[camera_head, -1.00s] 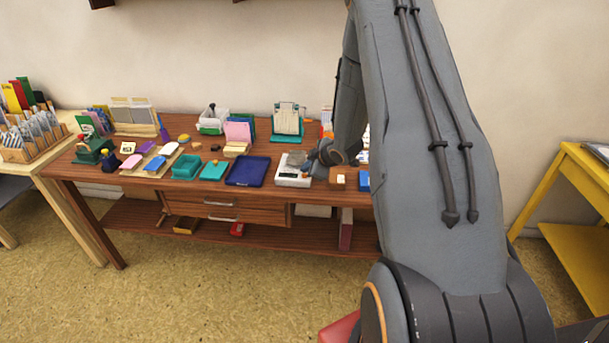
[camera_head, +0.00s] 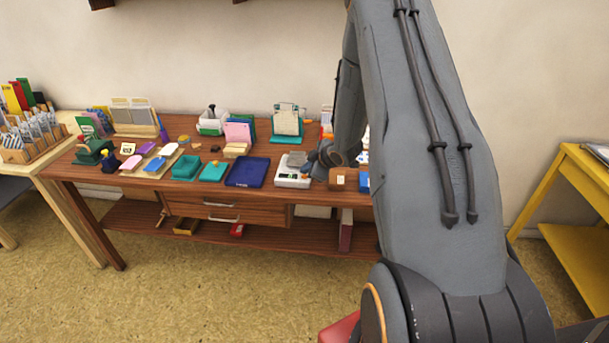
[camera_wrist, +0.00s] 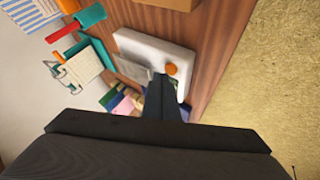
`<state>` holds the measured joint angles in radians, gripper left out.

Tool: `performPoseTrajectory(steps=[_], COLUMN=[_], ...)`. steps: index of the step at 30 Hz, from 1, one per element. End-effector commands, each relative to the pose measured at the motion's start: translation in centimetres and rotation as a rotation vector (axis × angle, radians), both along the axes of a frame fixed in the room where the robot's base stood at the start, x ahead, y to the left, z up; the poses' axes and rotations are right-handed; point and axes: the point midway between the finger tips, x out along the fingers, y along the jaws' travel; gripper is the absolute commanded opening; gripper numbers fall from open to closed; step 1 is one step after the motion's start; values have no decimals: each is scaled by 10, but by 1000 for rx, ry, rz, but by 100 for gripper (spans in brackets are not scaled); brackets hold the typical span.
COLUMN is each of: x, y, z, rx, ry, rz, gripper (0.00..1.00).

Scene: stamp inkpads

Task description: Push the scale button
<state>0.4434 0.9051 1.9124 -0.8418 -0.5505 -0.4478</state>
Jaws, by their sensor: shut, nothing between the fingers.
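The scale (camera_head: 293,172) is a small white device with a grey plate on the wooden table, right of a dark blue inkpad in the head view. In the wrist view the scale (camera_wrist: 155,47) shows its white body, a grey plate (camera_wrist: 132,70) and an orange round button (camera_wrist: 172,70). My gripper (camera_wrist: 162,80) is shut and empty. Its fingertips appear over the scale, close beside the button in the picture; I cannot tell whether they touch the scale. In the head view the fingertips are hard to make out, as my wrist stands just right of the scale.
The dark blue inkpad (camera_head: 247,172) lies left of the scale. A brown box (camera_head: 343,178) stands close on its right. A teal clipboard stand (camera_head: 288,122) is behind. Teal inkpads (camera_head: 187,167) and other stationery fill the left of the wooden table (camera_head: 160,185).

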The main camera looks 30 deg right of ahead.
Motion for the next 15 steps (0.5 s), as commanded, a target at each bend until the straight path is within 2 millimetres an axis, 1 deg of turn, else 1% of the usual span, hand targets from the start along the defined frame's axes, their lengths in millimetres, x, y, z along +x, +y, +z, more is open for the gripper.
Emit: performPoseTrajectory(steps=[1, 11, 15], x=[0, 0, 0], y=[0, 0, 0], z=[3, 4, 13], rx=[0, 0, 0], ry=[0, 0, -1], rz=[0, 0, 0], gripper=[0, 0, 0])
